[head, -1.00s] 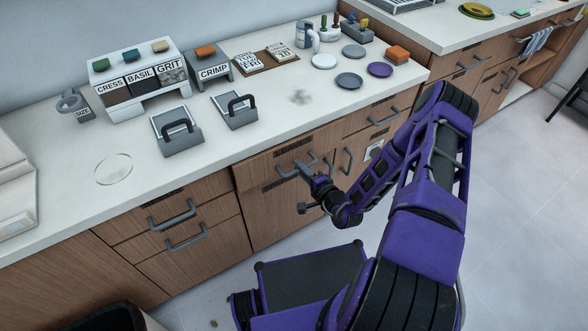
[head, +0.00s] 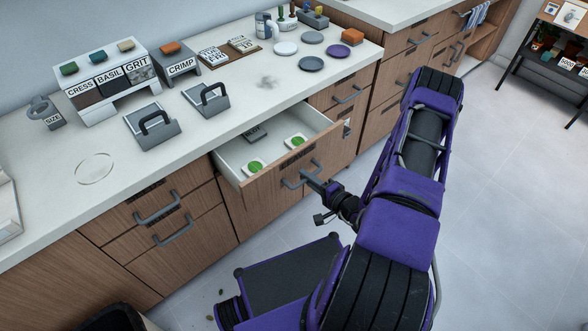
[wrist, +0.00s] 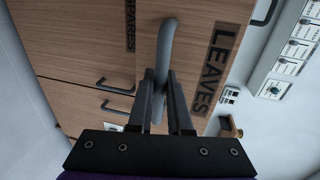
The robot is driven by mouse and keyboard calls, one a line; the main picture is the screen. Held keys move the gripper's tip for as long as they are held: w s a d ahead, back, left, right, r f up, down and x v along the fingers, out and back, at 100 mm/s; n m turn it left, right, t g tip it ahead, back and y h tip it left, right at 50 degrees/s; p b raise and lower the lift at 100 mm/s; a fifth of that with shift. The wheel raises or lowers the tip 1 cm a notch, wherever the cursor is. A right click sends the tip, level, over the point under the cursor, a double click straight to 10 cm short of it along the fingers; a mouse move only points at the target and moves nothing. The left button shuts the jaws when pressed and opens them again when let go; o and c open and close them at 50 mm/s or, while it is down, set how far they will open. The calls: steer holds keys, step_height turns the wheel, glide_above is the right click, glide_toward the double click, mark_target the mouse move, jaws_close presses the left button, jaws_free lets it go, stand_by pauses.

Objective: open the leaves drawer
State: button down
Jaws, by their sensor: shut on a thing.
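The leaves drawer (head: 285,180) stands pulled out from under the counter in the head view. Inside it are white items with green on them (head: 296,141) and a dark labelled piece (head: 254,132). In the wrist view its wooden front (wrist: 196,40) carries the word LEAVES. My gripper (head: 311,178) is at the drawer front, shut on the grey drawer handle (wrist: 167,45). The wrist view shows my two fingers (wrist: 162,100) on either side of the handle.
The counter (head: 235,105) above holds two grey pieces with black handles (head: 208,100), labelled bins (head: 110,80) and several round plates (head: 311,63). Other shut drawers (head: 155,205) lie to the left.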

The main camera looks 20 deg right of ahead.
steer(key=f+v, duration=0.2)
steer(key=v, duration=0.9)
steer(key=shift+s+f+b, duration=0.15)
steer(key=shift+s+b, duration=0.05)
steer(key=shift+b, duration=0.2)
steer(key=c, duration=0.9)
jaws_free()
steer(key=shift+o, duration=0.2)
steer(key=v, duration=1.7)
steer(key=shift+s, duration=0.25)
steer(key=shift+w+d, duration=0.1)
